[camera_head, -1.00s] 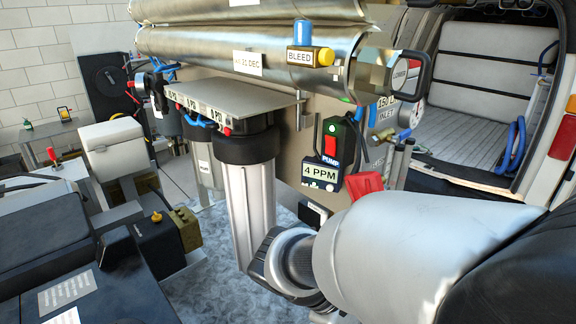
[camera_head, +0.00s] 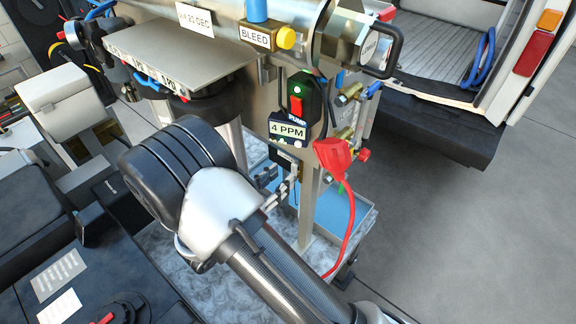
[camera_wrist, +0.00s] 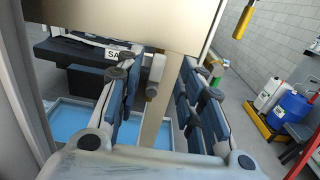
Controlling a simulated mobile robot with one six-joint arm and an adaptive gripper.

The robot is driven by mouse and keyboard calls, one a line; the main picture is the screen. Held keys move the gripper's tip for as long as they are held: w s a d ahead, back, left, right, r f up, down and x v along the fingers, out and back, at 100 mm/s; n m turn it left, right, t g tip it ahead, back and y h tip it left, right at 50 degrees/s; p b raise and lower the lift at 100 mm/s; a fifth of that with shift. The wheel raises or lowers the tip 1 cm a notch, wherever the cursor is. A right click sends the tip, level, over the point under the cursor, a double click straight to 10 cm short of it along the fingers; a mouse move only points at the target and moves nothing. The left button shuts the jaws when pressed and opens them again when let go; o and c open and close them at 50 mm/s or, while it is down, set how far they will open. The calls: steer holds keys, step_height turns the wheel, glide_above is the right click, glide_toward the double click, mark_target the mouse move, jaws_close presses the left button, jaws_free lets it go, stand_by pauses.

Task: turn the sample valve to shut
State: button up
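In the wrist view a white "SA" label (camera_wrist: 113,53), cut off by my gripper, suggests the sample point. A small grey cylinder with a brass end (camera_wrist: 156,72) stands beside a pale upright post (camera_wrist: 166,105); I cannot tell whether it is the sample valve. My gripper (camera_wrist: 160,98) is open, with its blue-padded fingers on either side of the cylinder and post and nothing visibly clamped. In the head view my gripper (camera_head: 279,186) is below the 4 PPM meter (camera_head: 288,131). The sample valve's handle position cannot be made out.
A red plug-like part (camera_head: 333,155) with a red cable hangs right of my gripper. Brass valves with a blue handle (camera_head: 375,88) and a red handle (camera_head: 363,155) are nearby. A blue tray (camera_wrist: 75,112) lies below. Open floor (camera_head: 450,220) is at the right.

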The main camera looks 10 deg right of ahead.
mark_target(293, 167)
steer(key=shift+p+x, duration=0.3)
steer(key=shift+x, duration=1.9)
steer(key=shift+c, duration=0.4)
jaws_close()
